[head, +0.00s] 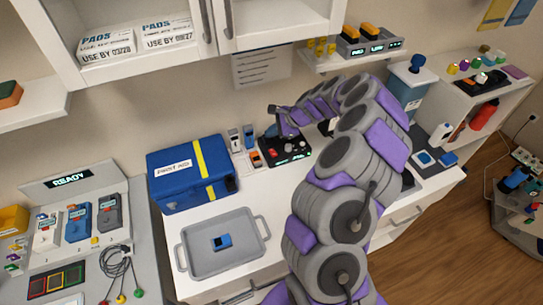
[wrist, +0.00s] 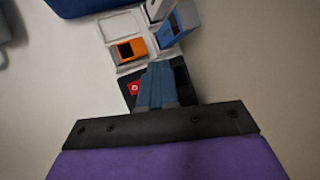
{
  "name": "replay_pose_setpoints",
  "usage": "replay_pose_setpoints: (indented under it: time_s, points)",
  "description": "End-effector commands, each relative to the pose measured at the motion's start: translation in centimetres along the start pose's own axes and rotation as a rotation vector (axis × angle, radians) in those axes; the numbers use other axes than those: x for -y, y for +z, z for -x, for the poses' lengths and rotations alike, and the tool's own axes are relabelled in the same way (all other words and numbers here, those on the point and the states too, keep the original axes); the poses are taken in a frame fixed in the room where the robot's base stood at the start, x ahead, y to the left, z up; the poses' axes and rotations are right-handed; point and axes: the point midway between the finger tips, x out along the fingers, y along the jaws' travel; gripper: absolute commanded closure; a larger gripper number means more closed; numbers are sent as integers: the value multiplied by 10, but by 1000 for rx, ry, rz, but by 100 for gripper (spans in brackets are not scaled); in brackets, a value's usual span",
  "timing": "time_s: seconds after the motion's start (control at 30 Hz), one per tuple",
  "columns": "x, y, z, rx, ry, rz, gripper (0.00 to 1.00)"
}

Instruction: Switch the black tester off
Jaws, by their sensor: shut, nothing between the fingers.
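The black tester (head: 290,158) lies on the white counter against the wall, right of the blue case. A red switch or button and a small green display show on it in the head view. In the wrist view the tester (wrist: 183,76) is mostly hidden behind my gripper, and its red part (wrist: 135,88) shows at its left edge. My gripper (wrist: 160,65) is shut and empty, its fingers together over the tester. In the head view my gripper (head: 280,133) points down above the tester's back part. I cannot tell whether the fingertips touch it.
An orange device (wrist: 132,49) and a blue device (wrist: 178,25) stand in a white holder beside the tester. The blue case (head: 190,190) and a grey tray (head: 190,260) are to the left. A cabinet (head: 280,20) and a shelf (head: 335,62) hang above.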

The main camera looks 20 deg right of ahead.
Motion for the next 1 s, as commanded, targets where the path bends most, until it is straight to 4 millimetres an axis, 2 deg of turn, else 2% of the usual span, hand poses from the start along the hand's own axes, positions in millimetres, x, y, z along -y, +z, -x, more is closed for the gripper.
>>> replay_pose_setpoints:
  time_s: [0.2,0.43,1.0]
  points:
    - [-16,-19,-24,2,-1,-1,100]
    - [-29,-31,-40,2,0,-3,100]
    - [-32,-34,-44,1,-1,-1,100]
